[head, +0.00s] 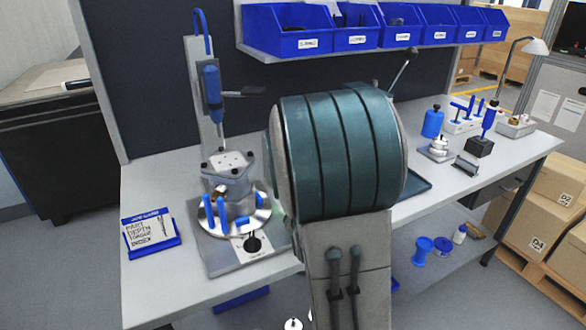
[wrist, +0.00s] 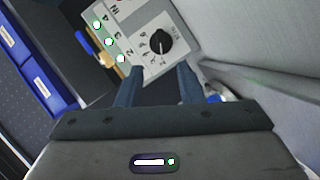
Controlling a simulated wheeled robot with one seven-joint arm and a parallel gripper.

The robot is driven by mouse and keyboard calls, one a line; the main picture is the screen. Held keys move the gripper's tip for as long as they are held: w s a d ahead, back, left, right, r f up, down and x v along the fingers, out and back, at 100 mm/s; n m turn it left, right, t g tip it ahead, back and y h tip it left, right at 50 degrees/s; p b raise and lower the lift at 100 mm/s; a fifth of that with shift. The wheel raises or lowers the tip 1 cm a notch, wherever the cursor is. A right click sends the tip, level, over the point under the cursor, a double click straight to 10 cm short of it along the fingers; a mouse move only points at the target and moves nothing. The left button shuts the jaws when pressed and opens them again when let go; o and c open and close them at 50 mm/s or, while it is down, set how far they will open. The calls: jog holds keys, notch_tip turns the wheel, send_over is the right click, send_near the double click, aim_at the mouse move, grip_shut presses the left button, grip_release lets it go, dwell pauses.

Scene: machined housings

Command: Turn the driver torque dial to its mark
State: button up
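In the wrist view, the torque dial (wrist: 160,39) is a round black knob on a pale panel (wrist: 150,14) with dark tick marks and small print around it. The panel looks tilted in this view. The setting of the knob and the target mark are too small to read. My gripper (wrist: 159,70) is open and empty, with its two dark blue fingers apart. The dial lies beyond the fingertips, roughly in line with the gap between them, and nothing touches it. In the head view my arm hides my gripper. The blue-handled driver (head: 212,86) hangs on a stand at the left.
On the bench (head: 160,275) stand a housing (head: 229,180) on a round fixture, a blue-framed card (head: 150,232) and, at right, several small tools. Blue bins (head: 290,30) hang above the back.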

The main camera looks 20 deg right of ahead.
jog(key=x, duration=1.1)
jog(key=shift+w+p, duration=0.1)
jog(key=shift+p, duration=0.2)
grip_shut()
